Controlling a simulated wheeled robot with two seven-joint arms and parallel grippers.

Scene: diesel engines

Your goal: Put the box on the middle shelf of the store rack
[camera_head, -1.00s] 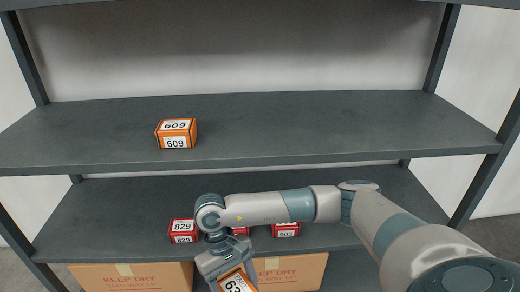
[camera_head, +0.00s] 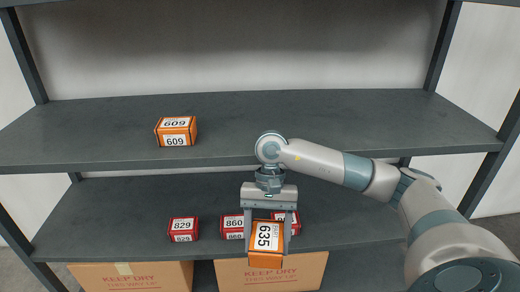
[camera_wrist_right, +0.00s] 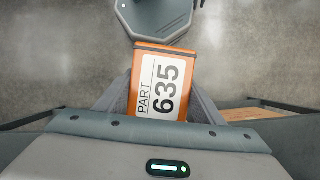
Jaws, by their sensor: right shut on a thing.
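My right gripper (camera_head: 268,236) is shut on an orange box (camera_head: 266,240) with a white label 635. The box hangs in front of the lower shelf, below the front edge of the shelf above. In the right wrist view the box (camera_wrist_right: 163,88) sits between the two fingers (camera_wrist_right: 160,100), its label 635 showing. The store rack's shelf (camera_head: 300,118) in the centre of the head view carries one orange box labelled 609 (camera_head: 176,131) left of its middle; the rest of it is bare. My left gripper is not in view.
The lower shelf (camera_head: 120,215) holds red boxes 829 (camera_head: 183,229) and 860 (camera_head: 232,226), and another red box (camera_head: 284,218) partly hidden by my gripper. Cardboard cartons (camera_head: 135,275) stand beneath. Dark posts (camera_head: 485,180) bound the rack.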

